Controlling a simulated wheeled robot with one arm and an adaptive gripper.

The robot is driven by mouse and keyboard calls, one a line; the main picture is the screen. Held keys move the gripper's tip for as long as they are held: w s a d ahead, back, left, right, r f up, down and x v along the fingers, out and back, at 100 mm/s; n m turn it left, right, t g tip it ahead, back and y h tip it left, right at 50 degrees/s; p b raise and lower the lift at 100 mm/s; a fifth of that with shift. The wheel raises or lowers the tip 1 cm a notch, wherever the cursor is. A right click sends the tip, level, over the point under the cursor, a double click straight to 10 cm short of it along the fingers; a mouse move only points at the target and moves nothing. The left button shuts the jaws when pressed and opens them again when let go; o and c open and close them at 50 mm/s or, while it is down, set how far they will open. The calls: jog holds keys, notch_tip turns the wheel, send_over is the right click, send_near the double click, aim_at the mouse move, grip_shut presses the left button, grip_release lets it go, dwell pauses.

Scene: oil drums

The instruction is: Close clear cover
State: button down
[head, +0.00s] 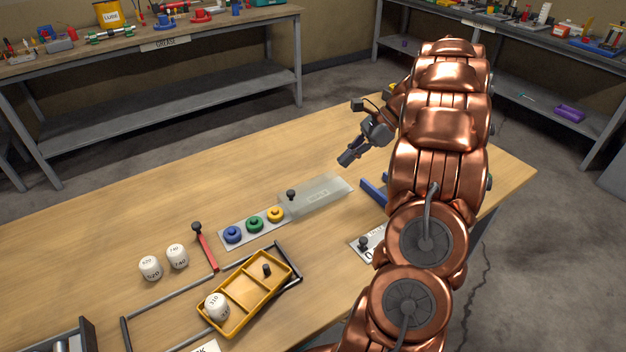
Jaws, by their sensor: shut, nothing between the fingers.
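The clear cover (325,190) is a flat, translucent panel with a dark knob (291,194) near its left end. It lies on the wooden table to the right of a light plate bearing a blue ring (232,234), a green ring (254,224) and a yellow ring (275,214). These rings are uncovered. My gripper (346,158) is shut and empty, above and behind the right end of the cover, apart from the knob. My arm hides the table's right part.
A yellow tray (262,306) with a white numbered drum (215,306) is at the front. Two more white drums (150,268) and a red lever (207,250) stand left. A blue part (373,192) sits beside my arm. The table's back left is clear.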

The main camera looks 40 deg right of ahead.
jog(key=p, duration=0.2)
send_near(305, 197)
jog(key=x, duration=0.3)
jog(key=shift+w+a+f, duration=0.1)
jog(key=shift+w+f, duration=0.05)
jog(key=shift+f, duration=0.2)
jog(key=a, duration=0.1)
jog(key=w+a+p, duration=0.1)
jog(key=a, duration=0.1)
jog(key=shift+w+f, duration=0.15)
jog(key=shift+f, duration=0.1)
jog(key=shift+w+a+f, duration=0.1)
jog(key=shift+w+a, duration=0.15)
jog(key=shift+a, duration=0.25)
jog(key=shift+a, duration=0.1)
